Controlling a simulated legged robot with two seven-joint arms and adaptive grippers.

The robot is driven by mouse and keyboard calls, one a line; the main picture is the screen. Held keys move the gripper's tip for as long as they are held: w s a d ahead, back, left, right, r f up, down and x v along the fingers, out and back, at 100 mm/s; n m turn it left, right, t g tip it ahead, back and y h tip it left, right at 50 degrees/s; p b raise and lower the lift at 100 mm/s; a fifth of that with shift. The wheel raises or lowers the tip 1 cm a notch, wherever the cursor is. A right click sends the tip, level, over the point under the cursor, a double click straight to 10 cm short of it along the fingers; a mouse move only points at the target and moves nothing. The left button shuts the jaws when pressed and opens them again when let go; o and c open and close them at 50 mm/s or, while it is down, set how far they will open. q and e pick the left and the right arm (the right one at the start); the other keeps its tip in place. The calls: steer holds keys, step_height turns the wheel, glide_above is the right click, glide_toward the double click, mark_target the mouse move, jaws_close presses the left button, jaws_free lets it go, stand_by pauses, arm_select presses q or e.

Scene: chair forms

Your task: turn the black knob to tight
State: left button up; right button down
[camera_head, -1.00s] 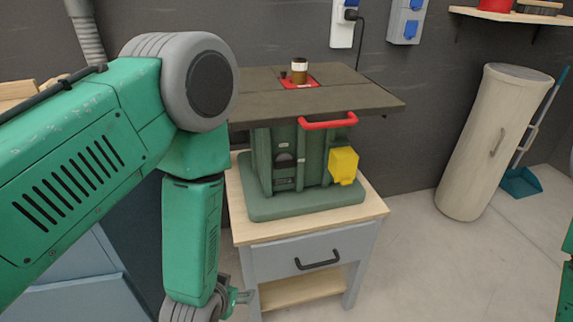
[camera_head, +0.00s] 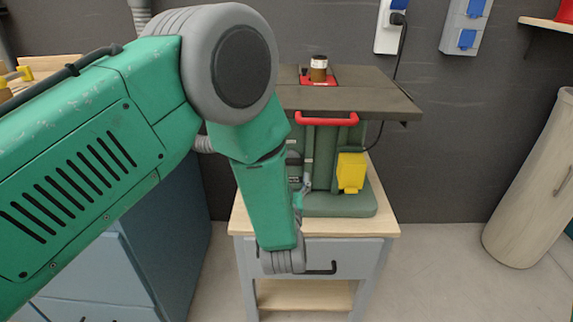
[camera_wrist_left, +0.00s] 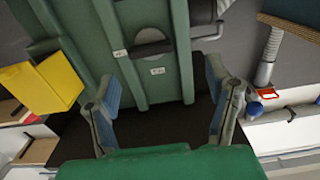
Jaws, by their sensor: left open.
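The green machine (camera_head: 325,165) stands on a small cabinet, with a dark flat top (camera_head: 365,98). In the left wrist view its green front (camera_wrist_left: 95,30) fills much of the picture. A dark half-round shape (camera_wrist_left: 148,47) on that front may be the black knob; I cannot tell for sure. My left gripper (camera_head: 303,192) is in front of the machine, partly hidden by my arm. In the left wrist view my left gripper (camera_wrist_left: 165,92) is open and empty, its fingers wide apart, with the dark shape beyond them. My right gripper is out of view.
A red handle (camera_head: 326,119) runs along the top's front edge. A yellow box (camera_head: 351,172) sticks out at the machine's right. A brown jar-like piece (camera_head: 319,68) stands on top.

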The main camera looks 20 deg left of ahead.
mark_target(293, 163)
arm_select(q)
steer(key=w, duration=0.2)
steer(key=w+b, duration=0.1)
steer(key=w, duration=0.1)
steer(key=w+d, duration=0.1)
steer(key=w, duration=0.1)
steer(key=shift+w+r, duration=0.15)
steer(key=shift+w+a+b, duration=0.15)
steer(key=shift+w+a, duration=0.25)
steer(key=shift+a, duration=0.2)
steer(key=shift+w+a+b, duration=0.15)
steer(key=shift+w+a, duration=0.2)
steer(key=shift+a, duration=0.45)
steer(key=shift+d, duration=0.15)
steer(key=shift+c, duration=0.4)
steer(key=shift+d, duration=0.6)
steer(key=c, duration=1.1)
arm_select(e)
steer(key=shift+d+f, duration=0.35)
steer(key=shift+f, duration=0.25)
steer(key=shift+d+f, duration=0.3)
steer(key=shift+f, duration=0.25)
